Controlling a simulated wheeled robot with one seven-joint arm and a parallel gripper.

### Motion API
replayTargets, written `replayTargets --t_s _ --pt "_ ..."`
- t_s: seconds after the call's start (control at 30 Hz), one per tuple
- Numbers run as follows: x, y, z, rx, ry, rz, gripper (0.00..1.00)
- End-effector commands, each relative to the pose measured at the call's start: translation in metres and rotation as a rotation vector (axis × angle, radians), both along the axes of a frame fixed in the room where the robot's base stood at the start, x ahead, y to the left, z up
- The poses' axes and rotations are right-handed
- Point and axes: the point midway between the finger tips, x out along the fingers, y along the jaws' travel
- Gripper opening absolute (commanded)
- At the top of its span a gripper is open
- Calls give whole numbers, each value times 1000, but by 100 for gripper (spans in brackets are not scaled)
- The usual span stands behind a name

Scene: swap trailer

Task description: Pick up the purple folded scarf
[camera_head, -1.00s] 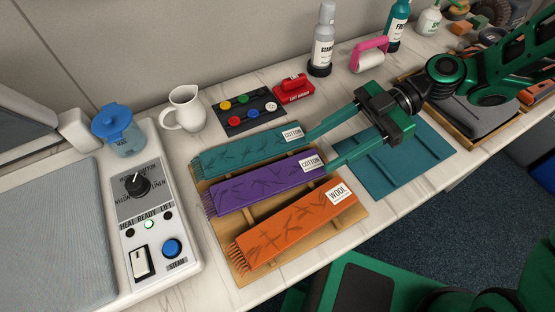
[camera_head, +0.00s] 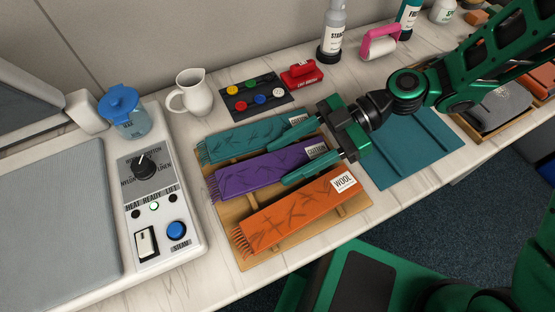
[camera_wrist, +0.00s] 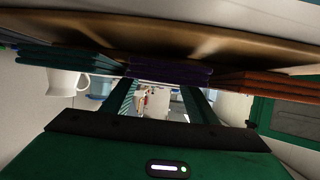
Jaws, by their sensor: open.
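The purple folded scarf (camera_head: 250,175) lies in the middle of a wooden slatted rack (camera_head: 349,209), between a teal scarf (camera_head: 245,142) and an orange scarf (camera_head: 297,215). A white tag sits at its right end. My gripper (camera_head: 286,159) is open, with one finger over the teal scarf's right end and the other along the purple scarf's lower right edge. The purple scarf's edge also shows in the wrist view (camera_wrist: 169,70), between and beyond the fingers. No scarf is held. Whether the fingers touch any scarf cannot be told.
A steam press with a control panel (camera_head: 150,200) stands at the left. Behind the rack are a white pitcher (camera_head: 191,92), a button tray (camera_head: 256,97) and a red object (camera_head: 301,75). A teal mat (camera_head: 410,150) lies to the right, under my arm.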

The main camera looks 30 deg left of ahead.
Motion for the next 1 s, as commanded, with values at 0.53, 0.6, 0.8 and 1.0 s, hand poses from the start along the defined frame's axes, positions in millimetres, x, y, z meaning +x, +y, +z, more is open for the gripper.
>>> replayTargets --t_s 0.53,0.6,0.8,1.0 --pt "0 0 0 0 0 0 25" --pt "0 0 1 1 -1 0 25" --pt "0 0 9 2 -2 0 25" --pt "1 0 35 4 -5 -2 25"
